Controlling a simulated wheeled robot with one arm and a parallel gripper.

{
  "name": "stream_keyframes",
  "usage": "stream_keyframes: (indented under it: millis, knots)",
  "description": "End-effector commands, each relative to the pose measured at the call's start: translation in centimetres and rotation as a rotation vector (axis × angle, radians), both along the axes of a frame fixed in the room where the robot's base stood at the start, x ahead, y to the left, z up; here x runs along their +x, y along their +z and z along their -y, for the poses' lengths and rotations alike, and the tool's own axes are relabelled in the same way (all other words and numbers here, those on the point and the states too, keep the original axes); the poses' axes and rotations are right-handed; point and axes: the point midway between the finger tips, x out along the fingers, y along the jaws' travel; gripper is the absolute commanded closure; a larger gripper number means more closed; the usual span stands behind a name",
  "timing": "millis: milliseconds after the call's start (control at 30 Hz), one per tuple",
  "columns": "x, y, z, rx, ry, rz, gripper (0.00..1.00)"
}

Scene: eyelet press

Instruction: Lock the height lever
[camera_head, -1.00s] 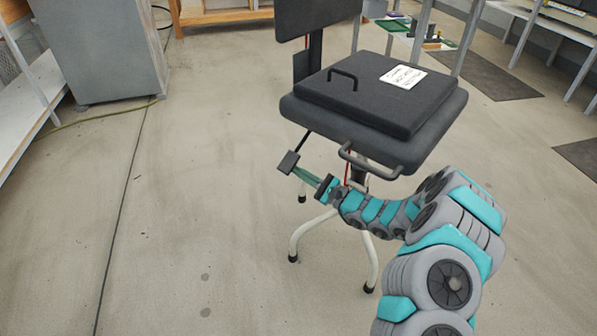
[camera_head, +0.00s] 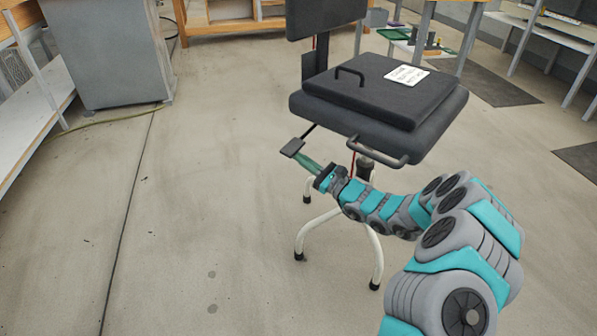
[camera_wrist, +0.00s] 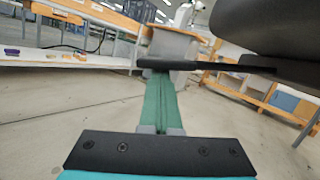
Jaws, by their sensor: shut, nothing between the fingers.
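The height lever is a thin black rod with a flat dark paddle (camera_head: 292,147), jutting out from under the left side of the chair seat (camera_head: 440,118). In the wrist view the paddle (camera_wrist: 156,63) and its rod run across the picture, toward the seat's dark underside at right. My gripper (camera_head: 303,160) is shut and empty, with its green fingers pointing up and left at the paddle. In the wrist view the fingertips (camera_wrist: 158,82) end right at the paddle's underside. They look to touch it from below, but the exact contact is hidden.
The seat carries a black pad with a handle (camera_head: 350,72) and a white label (camera_head: 406,76). A grey bar handle (camera_head: 378,152) sits at the seat's front edge, close above my arm. White chair legs (camera_head: 318,225) stand below. The floor at left is open.

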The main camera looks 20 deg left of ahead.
Motion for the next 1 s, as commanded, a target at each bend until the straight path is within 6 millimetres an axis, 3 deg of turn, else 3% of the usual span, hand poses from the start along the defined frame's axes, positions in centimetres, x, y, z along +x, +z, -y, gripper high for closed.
stream_keyframes:
  millis: [200, 400, 1000]
  knots:
    - [-0.5, 2.5, -0.3, 0.059, 0.003, -0.127, 1.0]
    - [-0.4, 3.6, -0.2, 0.053, 0.001, -0.13, 1.0]
    - [-0.4, 4.4, -0.2, 0.056, 0.002, -0.126, 1.0]
